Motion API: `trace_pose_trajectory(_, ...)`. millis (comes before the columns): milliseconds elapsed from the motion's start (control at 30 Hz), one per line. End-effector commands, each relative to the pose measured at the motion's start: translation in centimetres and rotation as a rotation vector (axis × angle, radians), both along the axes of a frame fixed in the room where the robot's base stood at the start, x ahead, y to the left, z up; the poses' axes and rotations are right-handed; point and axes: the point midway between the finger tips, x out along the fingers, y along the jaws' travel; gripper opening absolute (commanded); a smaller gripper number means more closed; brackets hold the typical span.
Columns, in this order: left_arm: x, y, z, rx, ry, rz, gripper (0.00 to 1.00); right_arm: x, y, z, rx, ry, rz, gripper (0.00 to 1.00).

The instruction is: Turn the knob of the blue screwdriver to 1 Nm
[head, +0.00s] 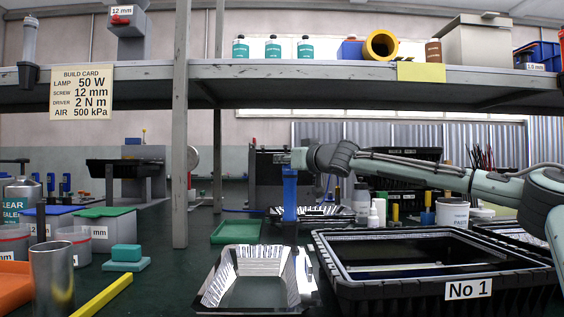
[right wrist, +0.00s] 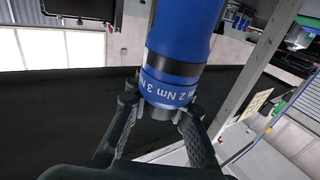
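The blue screwdriver (head: 290,195) stands upright in the middle of the head view, behind the shiny metal tray. My right gripper (head: 298,160) is at its top end. In the right wrist view the screwdriver's blue body (right wrist: 185,28) has a black band and, at the gripper end, a blue knob (right wrist: 166,92) with white marks; "2 Nm" and "3 N" can be read. The fingers of my right gripper (right wrist: 157,106) lie on both sides of the knob and its dark collar, with no clear gap, so it looks shut on the knob. No index mark is readable. My left gripper is not in view.
A build card (head: 82,94) on the shelf reads driver 2 N m. A metal tray (head: 213,290) and a black crate marked No 1 (head: 345,292) stand in front. A shelf post (head: 181,130) rises at the left. Bottles (head: 361,200) stand behind the crate.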

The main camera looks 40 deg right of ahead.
Motion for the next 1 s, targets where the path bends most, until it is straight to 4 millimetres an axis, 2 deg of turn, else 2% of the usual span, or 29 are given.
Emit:
trace_pose_trajectory(33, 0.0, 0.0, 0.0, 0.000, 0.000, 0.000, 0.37, 0.0, 0.0, 0.0, 0.000, 0.000, 0.000, 0.22)
trace_pose_trajectory(167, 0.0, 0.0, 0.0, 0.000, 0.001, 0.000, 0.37, 0.0, 0.0, 0.0, 0.000, 0.000, 0.000, 0.38)
trace_pose_trajectory(533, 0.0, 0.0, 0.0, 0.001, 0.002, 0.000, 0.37, 0.0, 0.0, 0.5, -0.002, -0.001, 0.001, 0.39)
trace_pose_trajectory(667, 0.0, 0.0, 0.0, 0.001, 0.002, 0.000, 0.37, 0.0, 0.1, 2.4, -0.005, -0.003, 0.001, 0.39)
trace_pose_trajectory(833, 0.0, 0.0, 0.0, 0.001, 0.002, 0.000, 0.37, -0.1, 0.0, 5.8, -0.006, -0.004, -0.002, 0.39)
trace_pose_trajectory(1000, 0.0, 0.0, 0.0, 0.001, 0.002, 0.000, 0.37, 0.0, 0.0, 8.0, -0.004, -0.002, -0.001, 0.39)
